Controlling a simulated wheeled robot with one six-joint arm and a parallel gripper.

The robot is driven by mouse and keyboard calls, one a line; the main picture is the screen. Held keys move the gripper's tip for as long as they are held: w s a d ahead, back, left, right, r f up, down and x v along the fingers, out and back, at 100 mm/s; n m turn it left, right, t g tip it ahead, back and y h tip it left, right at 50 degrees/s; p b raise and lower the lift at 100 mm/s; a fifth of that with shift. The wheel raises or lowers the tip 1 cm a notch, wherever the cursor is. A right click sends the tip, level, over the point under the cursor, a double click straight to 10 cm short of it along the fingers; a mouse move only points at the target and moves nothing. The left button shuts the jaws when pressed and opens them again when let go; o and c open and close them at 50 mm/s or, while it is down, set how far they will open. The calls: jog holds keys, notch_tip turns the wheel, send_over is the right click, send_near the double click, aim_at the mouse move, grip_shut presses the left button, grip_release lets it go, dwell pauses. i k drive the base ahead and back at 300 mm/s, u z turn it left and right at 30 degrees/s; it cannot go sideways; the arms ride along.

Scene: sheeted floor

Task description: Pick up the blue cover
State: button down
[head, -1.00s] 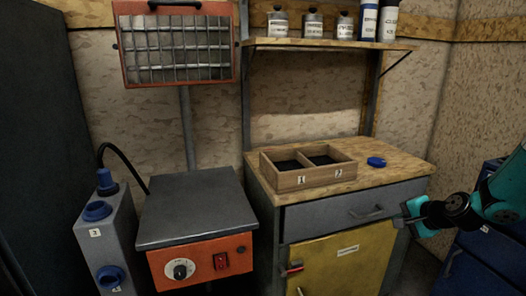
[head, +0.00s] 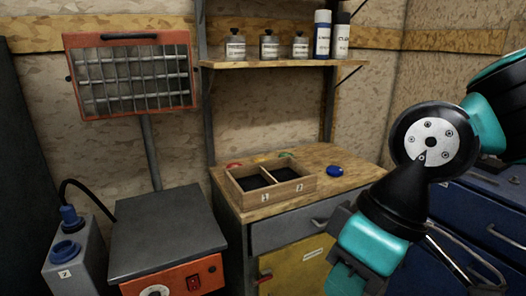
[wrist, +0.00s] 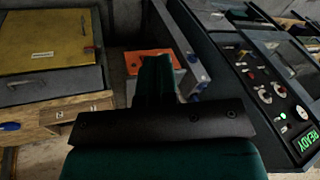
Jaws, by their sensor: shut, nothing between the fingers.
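The blue cover (head: 334,170) is a small round blue disc lying on the wooden bench top (head: 335,155), right of the two-compartment wooden tray (head: 262,197). A blue shape at the left edge of the wrist view (wrist: 10,126) looks like the same cover. My gripper (head: 347,282) is at the lower right of the head view, in front of the bench and well apart from the cover. In the wrist view its teal fingers (wrist: 157,72) are together with nothing between them. Part of the gripper is cut off by the head view's lower edge.
Red (head: 233,164) and green (head: 285,156) discs lie behind the tray. A shelf (head: 270,64) with bottles hangs above. A grey-topped orange unit (head: 165,235) and a grey box (head: 75,260) with blue fittings stand left. Blue drawers (head: 480,215) stand right.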

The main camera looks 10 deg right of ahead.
aim_at(334, 171)
jog(key=z, duration=0.5)
jog(key=i, duration=0.4)
jog(key=z, duration=0.85)
jog(key=i, duration=0.7)
jog(key=u, duration=0.4)
jog(key=i, duration=0.75)
jog(key=u, duration=0.8)
